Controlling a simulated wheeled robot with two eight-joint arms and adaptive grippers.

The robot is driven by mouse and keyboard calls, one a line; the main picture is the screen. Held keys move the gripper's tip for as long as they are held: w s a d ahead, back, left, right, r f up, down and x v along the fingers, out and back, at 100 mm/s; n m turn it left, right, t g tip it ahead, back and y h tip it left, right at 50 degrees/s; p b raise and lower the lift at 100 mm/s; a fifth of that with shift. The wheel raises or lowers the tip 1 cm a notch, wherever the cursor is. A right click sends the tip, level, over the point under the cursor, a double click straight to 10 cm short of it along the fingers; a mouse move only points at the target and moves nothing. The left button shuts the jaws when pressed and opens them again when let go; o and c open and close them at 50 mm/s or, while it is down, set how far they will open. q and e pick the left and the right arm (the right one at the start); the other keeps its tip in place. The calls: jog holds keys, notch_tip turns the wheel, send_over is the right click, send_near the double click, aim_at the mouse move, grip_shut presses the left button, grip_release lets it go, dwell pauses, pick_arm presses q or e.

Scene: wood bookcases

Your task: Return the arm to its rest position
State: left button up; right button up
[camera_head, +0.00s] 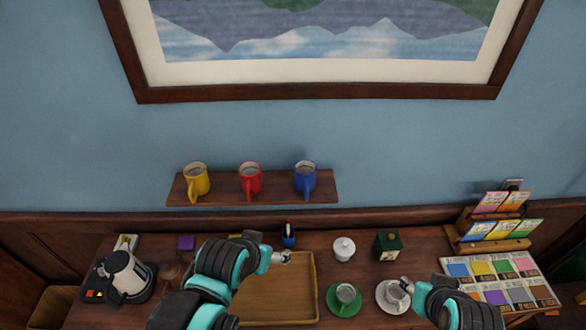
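My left arm, teal and dark grey, reaches in from the bottom left. Its small gripper (282,257) is over the back part of a wooden tray (314,272), and its fingers are too small to read. My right arm comes in at the bottom right. Its gripper (406,284) is at the right side of a white cup (393,295) on a white saucer (383,305). I cannot tell whether it touches the cup or whether its fingers are open. Much of the tray's left side is hidden by my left arm.
A shelf (222,196) holds yellow (196,181), red (250,181) and blue (305,179) mugs. A green cup (346,293), white lidded pot (343,248), dark green box (388,244) and card display (495,238) crowd the right side.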

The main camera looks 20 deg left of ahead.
notch_tip(320, 180, down, 26)
jog(key=b, duration=2.5)
jog(key=shift+r, duration=0.2)
